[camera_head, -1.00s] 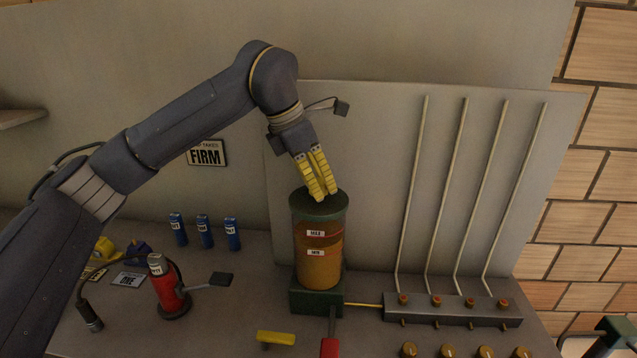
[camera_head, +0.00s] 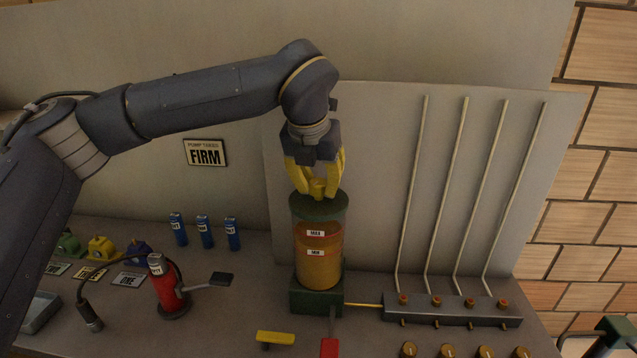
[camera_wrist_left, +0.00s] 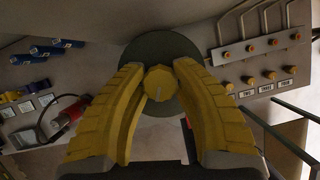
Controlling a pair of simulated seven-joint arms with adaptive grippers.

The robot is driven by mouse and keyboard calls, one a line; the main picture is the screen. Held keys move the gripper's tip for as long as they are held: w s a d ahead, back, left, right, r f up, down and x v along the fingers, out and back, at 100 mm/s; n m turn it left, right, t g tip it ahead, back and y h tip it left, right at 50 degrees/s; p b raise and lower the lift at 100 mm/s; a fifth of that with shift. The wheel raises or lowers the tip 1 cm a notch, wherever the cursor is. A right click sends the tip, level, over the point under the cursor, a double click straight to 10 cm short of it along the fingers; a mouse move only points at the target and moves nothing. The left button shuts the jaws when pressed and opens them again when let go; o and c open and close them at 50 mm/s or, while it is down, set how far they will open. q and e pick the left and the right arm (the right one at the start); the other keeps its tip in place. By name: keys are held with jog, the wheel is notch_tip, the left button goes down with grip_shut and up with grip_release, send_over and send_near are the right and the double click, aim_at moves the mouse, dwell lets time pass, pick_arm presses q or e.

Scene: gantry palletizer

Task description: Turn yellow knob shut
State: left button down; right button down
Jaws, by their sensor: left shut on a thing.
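The yellow knob (camera_head: 318,187) stands on the dark green lid (camera_head: 300,208) of a clear cylinder (camera_head: 318,270) of orange liquid. In the left wrist view the knob (camera_wrist_left: 160,83) is a faceted yellow disc with a small pale mark, between the fingertips, over the round lid (camera_wrist_left: 150,48). My left gripper (camera_head: 316,190) points down from above, its yellow fingers shut on the knob from either side. The lid's far rim is partly hidden behind the fingers. My right gripper is not in view.
A manifold (camera_head: 450,312) with several thin upright pipes stands right of the cylinder. A red bottle (camera_head: 166,285) and several blue cartridges (camera_head: 204,232) stand left. A yellow handle (camera_head: 275,338) and a red one (camera_head: 329,347) are in front. A FIRM sign (camera_head: 205,152) hangs behind.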

pick_arm(q)
jog(key=n+y, duration=0.1)
jog(key=n, duration=0.3)
jog(key=shift+w+n+y, duration=0.1)
jog(key=shift+n+y, duration=0.3)
dwell(0.4)
jog(key=c, duration=0.9)
grip_release()
jog(key=shift+c, duration=0.2)
jog(key=v, duration=1.2)
jog(key=shift+d, duration=0.1)
